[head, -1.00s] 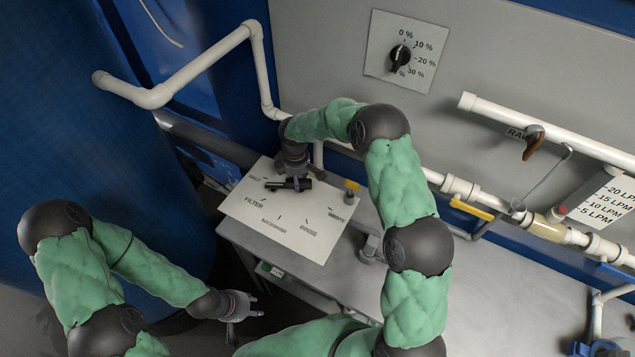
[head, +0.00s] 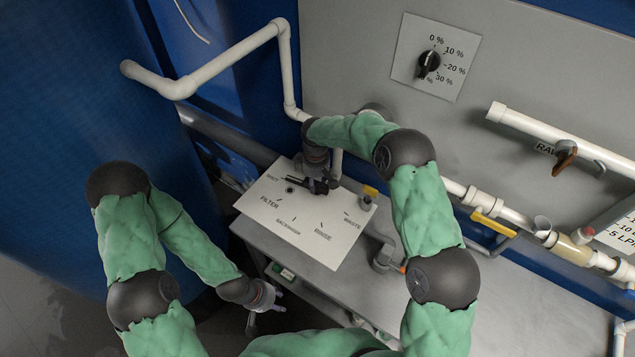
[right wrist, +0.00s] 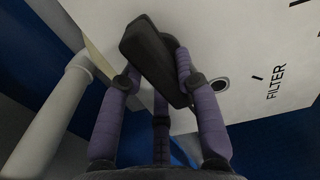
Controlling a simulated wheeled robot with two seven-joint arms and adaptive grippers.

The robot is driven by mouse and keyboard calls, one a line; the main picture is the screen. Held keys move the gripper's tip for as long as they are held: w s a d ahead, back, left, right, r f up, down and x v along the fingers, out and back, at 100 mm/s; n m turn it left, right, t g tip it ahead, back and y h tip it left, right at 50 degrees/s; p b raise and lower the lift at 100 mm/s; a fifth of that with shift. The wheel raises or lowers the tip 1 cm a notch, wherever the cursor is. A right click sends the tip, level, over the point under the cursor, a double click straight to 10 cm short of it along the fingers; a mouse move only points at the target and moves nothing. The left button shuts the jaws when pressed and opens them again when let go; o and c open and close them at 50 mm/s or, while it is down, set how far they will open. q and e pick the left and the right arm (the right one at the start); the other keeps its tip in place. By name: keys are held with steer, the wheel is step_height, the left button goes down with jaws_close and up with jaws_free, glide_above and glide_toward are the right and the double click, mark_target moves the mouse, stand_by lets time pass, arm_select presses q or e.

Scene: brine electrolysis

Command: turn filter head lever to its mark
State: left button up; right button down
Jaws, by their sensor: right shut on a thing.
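The filter head is a white plate (head: 300,240) with printed marks, among them FILTER, backwash, rinse and waste. FILTER also shows in the right wrist view (right wrist: 277,80). The black lever (head: 298,182) lies low over the plate's upper left part, partly hidden by my right gripper. My right gripper (head: 320,184) comes down from above and is shut on the lever. In the right wrist view the dark lever bar (right wrist: 153,60) lies slantwise between the purple fingers. Which mark it points at is unclear. My left gripper (head: 272,298) hangs empty, fingers apart, left of the bench.
White pipes (head: 235,60) run behind the plate. A dial (head: 428,64) is on the grey wall, and a yellow-handled valve (head: 492,223) sits on the pipe. The grey bench (head: 470,300) is mostly clear at right.

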mark_target(316, 181)
steer(key=c, duration=0.9)
jaws_free()
step_height(316, 181, up, 12)
steer(key=shift+r, duration=0.1)
